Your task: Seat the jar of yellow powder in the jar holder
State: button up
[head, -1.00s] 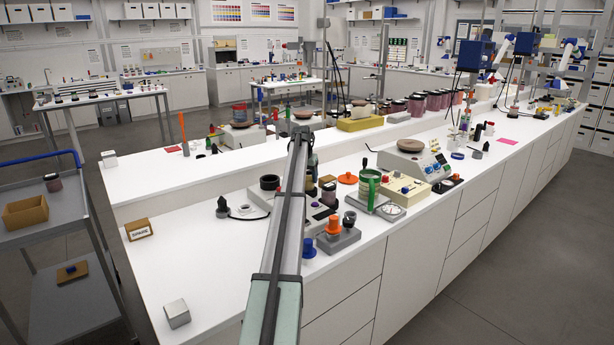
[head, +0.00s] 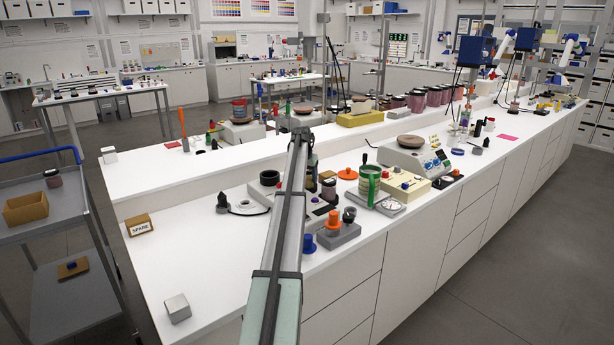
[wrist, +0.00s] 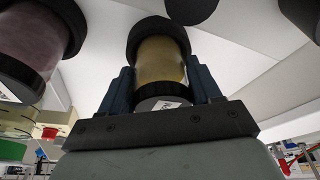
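The jar of yellow powder (wrist: 160,62), with black ends and a white label on one of them, is between the two dark fingers of my gripper (wrist: 161,88) in the wrist view. The fingers lie against both its sides and look shut on it. I cannot tell whether it is lifted off the white surface. In the head view my arm hides the gripper. I cannot pick out the jar holder for certain.
A purple jar (wrist: 32,42) is close to the gripper at left in the wrist view. The counter's near left is mostly clear.

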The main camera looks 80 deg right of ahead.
jog(key=o, duration=0.5)
jog(key=shift+o, duration=0.2)
jog(key=v, duration=1.3)
jog(key=shift+a+r, duration=0.2)
jog(key=shift+r, duration=0.15)
